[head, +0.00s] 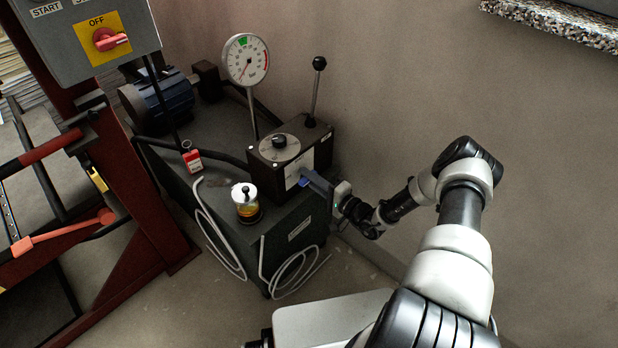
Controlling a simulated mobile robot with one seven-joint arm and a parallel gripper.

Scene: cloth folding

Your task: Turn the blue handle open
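A small blue piece (304,182), probably the blue handle, shows at the front right of the dark control box (264,170). Most of it is hidden by my gripper. My gripper (308,181) reaches in from the right, with its tip at the blue piece. The view is too small to tell whether the fingers are open or shut, or touch the handle. The control box stands on a dark machine cabinet (290,230) and carries a round dial with a black knob (279,142).
A black ball-topped lever (317,85) rises behind the box, beside a round gauge (246,60). A jar of amber liquid (246,205) and white hoses (222,245) are at the front. A red frame (140,210) and switch box (90,40) stand left. A wall bounds the right.

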